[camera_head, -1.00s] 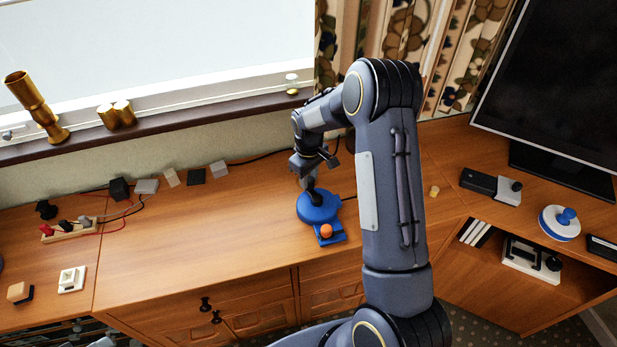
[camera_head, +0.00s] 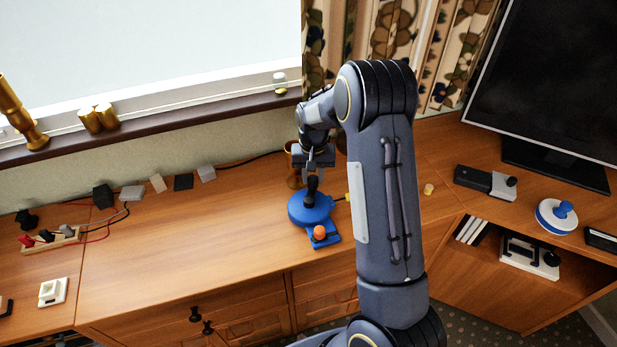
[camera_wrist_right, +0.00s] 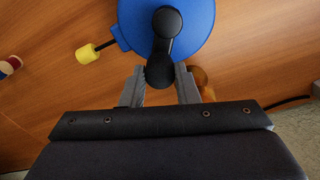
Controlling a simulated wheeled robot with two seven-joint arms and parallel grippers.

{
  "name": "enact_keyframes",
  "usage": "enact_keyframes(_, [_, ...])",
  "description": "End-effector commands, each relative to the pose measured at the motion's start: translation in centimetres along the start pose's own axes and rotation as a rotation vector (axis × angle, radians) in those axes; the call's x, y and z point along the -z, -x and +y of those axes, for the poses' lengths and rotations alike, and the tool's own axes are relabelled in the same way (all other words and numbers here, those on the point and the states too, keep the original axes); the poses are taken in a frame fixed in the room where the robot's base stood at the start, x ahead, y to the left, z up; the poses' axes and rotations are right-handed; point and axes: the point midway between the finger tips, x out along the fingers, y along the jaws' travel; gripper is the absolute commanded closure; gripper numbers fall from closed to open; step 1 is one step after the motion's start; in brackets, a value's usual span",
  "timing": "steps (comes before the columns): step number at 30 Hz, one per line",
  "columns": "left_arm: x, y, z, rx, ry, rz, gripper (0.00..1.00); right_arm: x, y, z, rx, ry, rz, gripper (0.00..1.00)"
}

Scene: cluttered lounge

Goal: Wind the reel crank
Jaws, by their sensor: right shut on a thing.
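The reel is a round blue disc (camera_head: 305,209) on the wooden cabinet top, with a black crank (camera_head: 313,190) on it. An orange ball (camera_head: 319,232) sits on its blue front tab. My right gripper (camera_head: 314,172) reaches down from behind and is shut on the crank's upright black knob. In the right wrist view, the knob (camera_wrist_right: 160,72) stands between the two grey fingertips (camera_wrist_right: 160,80), and the crank arm runs over the blue disc (camera_wrist_right: 205,25). A yellow-tipped piece (camera_wrist_right: 86,54) sticks out from the disc's side. My left gripper is not in view.
A brass vessel (camera_head: 294,170) stands close behind the reel, partly hidden by my arm. Small blocks (camera_head: 131,193) and a strip with wires (camera_head: 50,239) lie along the back left. A blue-knobbed white disc (camera_head: 557,216) and a monitor (camera_head: 548,90) are at right. The left-middle cabinet top is clear.

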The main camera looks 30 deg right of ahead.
Motion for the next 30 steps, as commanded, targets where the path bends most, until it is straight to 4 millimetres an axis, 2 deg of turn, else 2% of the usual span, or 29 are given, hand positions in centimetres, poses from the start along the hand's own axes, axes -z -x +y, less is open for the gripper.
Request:
enact_keyframes(18, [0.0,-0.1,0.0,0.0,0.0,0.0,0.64,-1.3,0.2,2.2,0.002,-0.584,0.003,0.95])
enact_keyframes(30, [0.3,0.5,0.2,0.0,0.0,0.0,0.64,-2.5,0.2,2.9,0.002,-0.894,0.002,0.95])
